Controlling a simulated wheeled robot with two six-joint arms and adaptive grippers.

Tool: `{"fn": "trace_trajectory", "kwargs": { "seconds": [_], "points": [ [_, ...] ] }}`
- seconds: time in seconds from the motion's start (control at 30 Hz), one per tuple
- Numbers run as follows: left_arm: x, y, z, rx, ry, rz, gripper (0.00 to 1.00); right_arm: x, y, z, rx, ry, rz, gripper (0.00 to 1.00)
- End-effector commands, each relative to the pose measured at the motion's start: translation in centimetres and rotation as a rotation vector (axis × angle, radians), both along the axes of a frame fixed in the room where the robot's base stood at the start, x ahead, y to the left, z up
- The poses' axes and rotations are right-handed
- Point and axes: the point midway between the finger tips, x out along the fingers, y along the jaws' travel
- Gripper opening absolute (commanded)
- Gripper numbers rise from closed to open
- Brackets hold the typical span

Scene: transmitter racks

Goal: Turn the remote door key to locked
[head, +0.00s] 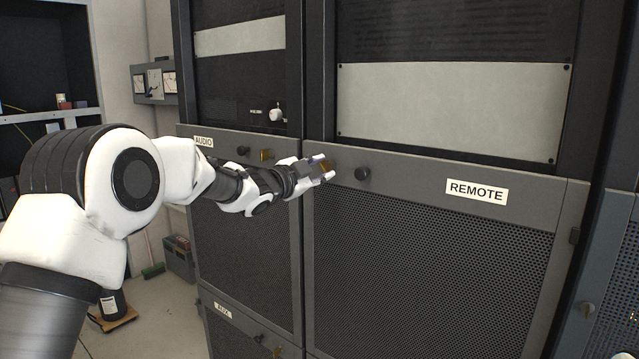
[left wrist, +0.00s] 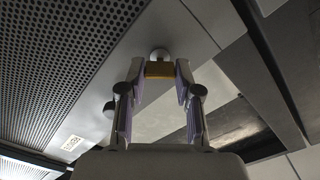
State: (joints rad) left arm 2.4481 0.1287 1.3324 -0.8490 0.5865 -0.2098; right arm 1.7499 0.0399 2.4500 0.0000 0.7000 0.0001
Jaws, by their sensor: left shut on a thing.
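The remote door (head: 425,260) is a dark perforated panel with a grey frame and a white REMOTE label (head: 476,191). Its key (head: 325,166) is a brass-coloured piece at the upper left corner of the door. My left gripper (head: 322,170) is at that corner and shut on the key. In the left wrist view the key (left wrist: 160,70) sits between the two fingertips of my left gripper (left wrist: 160,78), in front of a round lock (left wrist: 159,54). The lock's face is partly hidden. My right gripper does not clearly show.
A black knob (head: 362,174) sticks out of the door frame just right of my left gripper. The audio door (head: 240,250) to the left has its own brass key (head: 266,155) and knob (head: 243,150). A blue cabinet (head: 612,270) stands at the right edge.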

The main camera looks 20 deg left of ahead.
Motion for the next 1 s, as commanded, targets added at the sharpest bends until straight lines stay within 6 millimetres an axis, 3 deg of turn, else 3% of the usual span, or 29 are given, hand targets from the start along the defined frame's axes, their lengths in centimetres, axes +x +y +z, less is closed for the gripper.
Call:
{"fn": "trace_trajectory", "kwargs": {
  "seconds": [0.1, 0.5, 1.0],
  "points": [
    [0.0, 0.0, -0.4, 0.101, -0.039, 0.001, 0.00, 0.0, 0.0, -1.7, 0.000, 0.000, 0.000, 0.00],
    [0.0, 0.0, -0.3, 0.443, -0.163, 0.001, 0.00, 0.0, 0.0, -4.9, 0.000, 0.000, 0.000, 0.00],
    [0.0, 0.0, 0.0, 0.669, -0.243, -0.001, 0.00, 0.0, 0.0, -6.6, 0.000, 0.000, 0.000, 0.00]
  ]
}}
